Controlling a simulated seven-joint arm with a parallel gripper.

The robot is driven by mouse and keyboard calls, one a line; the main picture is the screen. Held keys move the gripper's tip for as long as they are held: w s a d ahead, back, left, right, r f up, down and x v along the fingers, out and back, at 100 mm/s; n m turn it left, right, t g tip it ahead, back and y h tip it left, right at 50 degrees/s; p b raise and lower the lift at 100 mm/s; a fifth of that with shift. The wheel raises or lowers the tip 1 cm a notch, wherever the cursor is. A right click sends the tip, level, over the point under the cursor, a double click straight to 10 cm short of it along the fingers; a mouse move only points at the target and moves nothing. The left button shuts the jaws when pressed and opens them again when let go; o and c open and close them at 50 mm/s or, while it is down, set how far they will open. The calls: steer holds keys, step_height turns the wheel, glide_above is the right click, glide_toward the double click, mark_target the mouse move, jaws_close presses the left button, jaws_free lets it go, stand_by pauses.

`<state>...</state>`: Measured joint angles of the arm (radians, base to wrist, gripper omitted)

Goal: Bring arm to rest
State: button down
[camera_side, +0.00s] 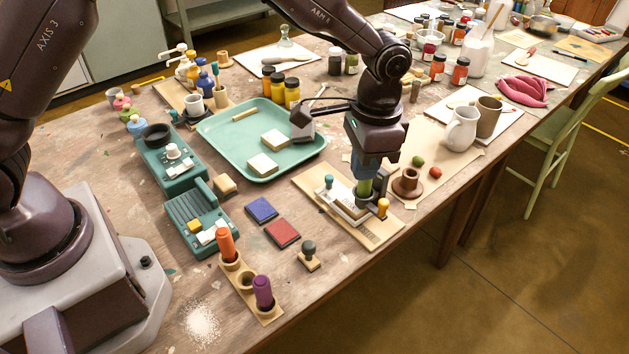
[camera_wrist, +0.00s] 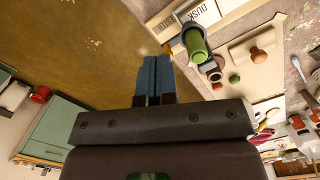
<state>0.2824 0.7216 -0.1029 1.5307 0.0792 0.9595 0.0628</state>
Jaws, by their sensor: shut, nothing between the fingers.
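My gripper (camera_side: 366,166) points down over the wooden board (camera_side: 378,238) near the front edge of the table. In the wrist view its blue fingers (camera_wrist: 154,62) are pressed together with nothing between them. A green cylinder (camera_side: 364,187) stands at the board, just below my gripper in the side view. In the wrist view the green cylinder (camera_wrist: 195,46) is in a dark ring-like holder, right of my fingers and apart from them. White label blocks, one reading "DUSK" (camera_wrist: 206,12), lie on the same board.
A teal tray (camera_side: 222,151) with pale blocks lies behind my gripper. A white mug (camera_side: 461,131) and a brown mug (camera_side: 489,116) stand to the right. Blue (camera_side: 261,210) and red (camera_side: 283,233) pads and a stand with orange and purple handles (camera_side: 236,270) are to the left.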

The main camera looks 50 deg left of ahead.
steer(key=s+a+r+n+t, duration=0.2)
steer(key=s+a+r+t, duration=0.1)
steer(key=s+a+r, duration=0.5)
steer(key=s+a+r+n+t, duration=0.3)
steer(key=s+a+r, duration=0.5)
steer(key=s+r, duration=0.3)
steer(key=s, duration=0.4)
steer(key=shift+s, duration=0.15)
